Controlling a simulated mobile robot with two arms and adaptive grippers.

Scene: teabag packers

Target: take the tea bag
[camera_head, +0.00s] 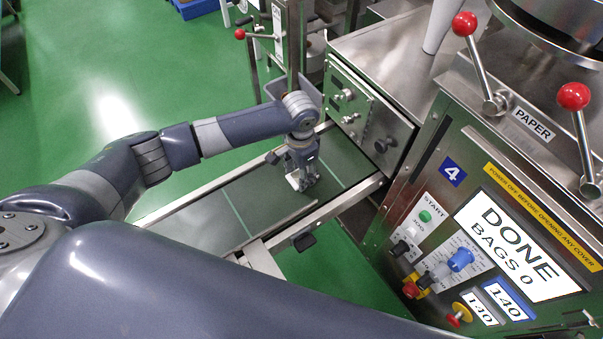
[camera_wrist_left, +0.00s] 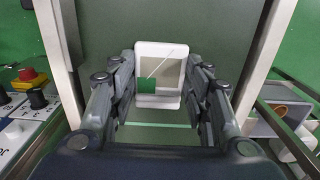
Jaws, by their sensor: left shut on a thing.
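The tea bag (camera_wrist_left: 160,62) is a white, rounded square with a grey-beige middle, a thin string and a green tag. It lies between the fingers of my left gripper (camera_wrist_left: 160,88), which is shut on it. In the head view the left gripper (camera_head: 302,182) points down over the conveyor belt (camera_head: 190,222), with a bit of white at its tips. I cannot tell whether the bag still touches the belt. My right gripper is not in view.
The packing machine (camera_head: 432,210) stands at the right, with red-knobbed levers, buttons and a display (camera_head: 518,245) reading "DONE BAGS 0". A steel cabinet (camera_head: 365,110) stands at the belt's far end. Metal rails (camera_head: 335,212) edge the belt. Green floor is open at the left.

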